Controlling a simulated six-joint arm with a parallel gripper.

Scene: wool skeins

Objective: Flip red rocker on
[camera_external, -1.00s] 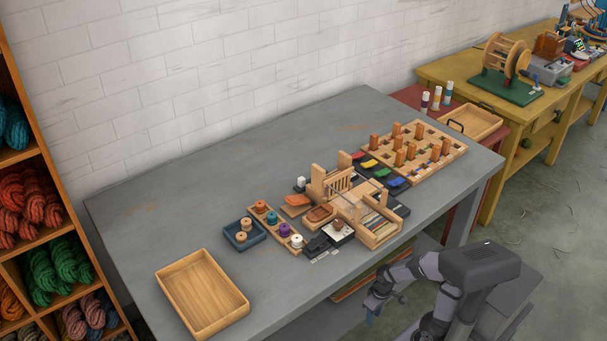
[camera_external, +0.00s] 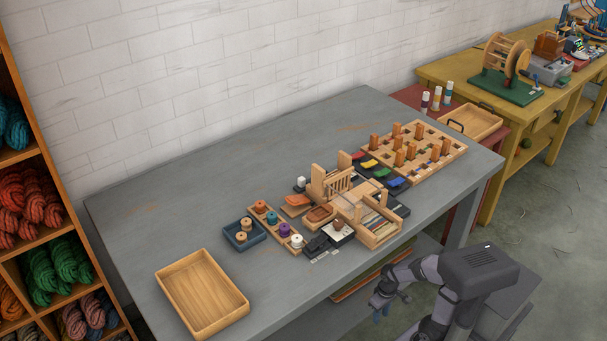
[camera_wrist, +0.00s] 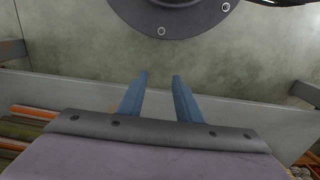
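A small red piece (camera_external: 358,155), which looks like the red rocker, is at the back end of a row of coloured pieces on dark bases on the grey table. Yellow (camera_external: 369,163), green (camera_external: 382,172) and blue (camera_external: 397,182) pieces follow it towards the front right. Whether the red one is tipped on or off is too small to tell. My gripper (camera_external: 380,314) is low beside the table's front edge, far from the red piece. In the wrist view its two blue fingers (camera_wrist: 160,80) stand apart with nothing between them.
A wooden loom (camera_external: 345,185) stands just in front of the coloured row, and a pegged board (camera_external: 452,153) lies behind right. Spools (camera_external: 284,230), a blue tray (camera_external: 229,236) and an empty wooden tray (camera_external: 245,308) are left. The table's back left is clear.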

